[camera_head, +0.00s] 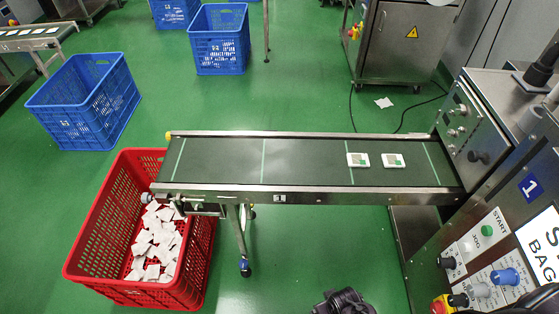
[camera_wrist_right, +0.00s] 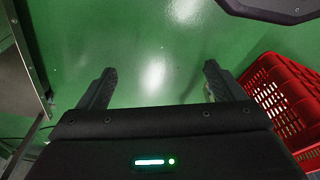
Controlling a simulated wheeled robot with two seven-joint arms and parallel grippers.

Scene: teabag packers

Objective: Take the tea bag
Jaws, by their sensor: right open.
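Two white tea bags with green labels lie flat on the dark conveyor belt (camera_head: 225,160) in the head view. One is the left tea bag (camera_head: 358,160), and the other is the right tea bag (camera_head: 393,160), a short gap apart near the machine end. My right gripper (camera_wrist_right: 157,80) is open, with its two fingers spread and only green floor visible between them. It is away from the tea bags, which do not show in the wrist view. A dark part of mine shows at the bottom edge of the head view. My left gripper is not in view.
A red crate (camera_head: 88,262) holding many white tea bags stands under the belt's left end; its side also shows in the wrist view (camera_wrist_right: 285,105). The packing machine (camera_head: 478,140) stands at the right. Blue crates (camera_head: 85,105) stand behind.

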